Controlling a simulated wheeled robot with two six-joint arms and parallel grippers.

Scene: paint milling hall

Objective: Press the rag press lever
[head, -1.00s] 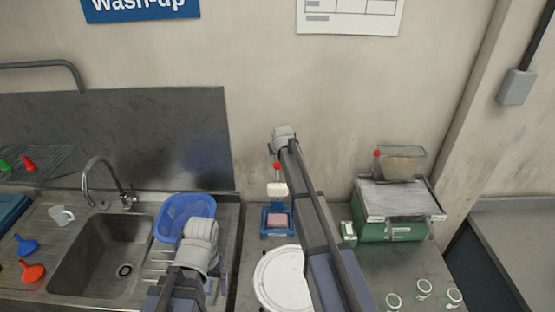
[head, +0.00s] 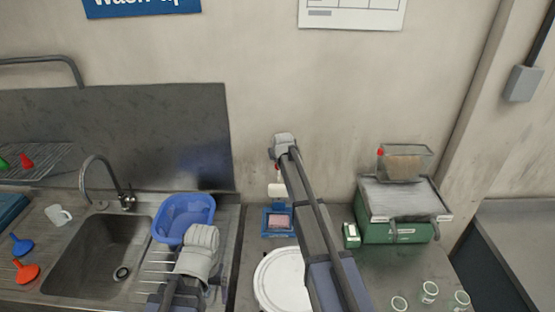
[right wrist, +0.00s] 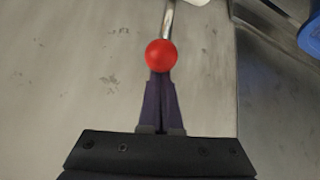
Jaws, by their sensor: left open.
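The rag press (head: 265,222) is a small blue stand on the bench with a pink pad in it. Its lever has a white block (head: 277,190) and a red ball knob (head: 278,168), mostly covered by my right arm in the head view. In the right wrist view the red ball (right wrist: 161,55) sits at the tips of my right gripper (right wrist: 160,78), whose dark fingers are together and do not wrap around it. Contact is hard to tell. My left gripper (head: 211,284) is open, low near the drying rack, mostly hidden by its wrist.
A blue basin (head: 183,218) and a sink (head: 95,255) lie to the left. A round white lid (head: 280,280) is in front of the press. A green machine (head: 400,228) and several small jars (head: 429,291) stand to the right.

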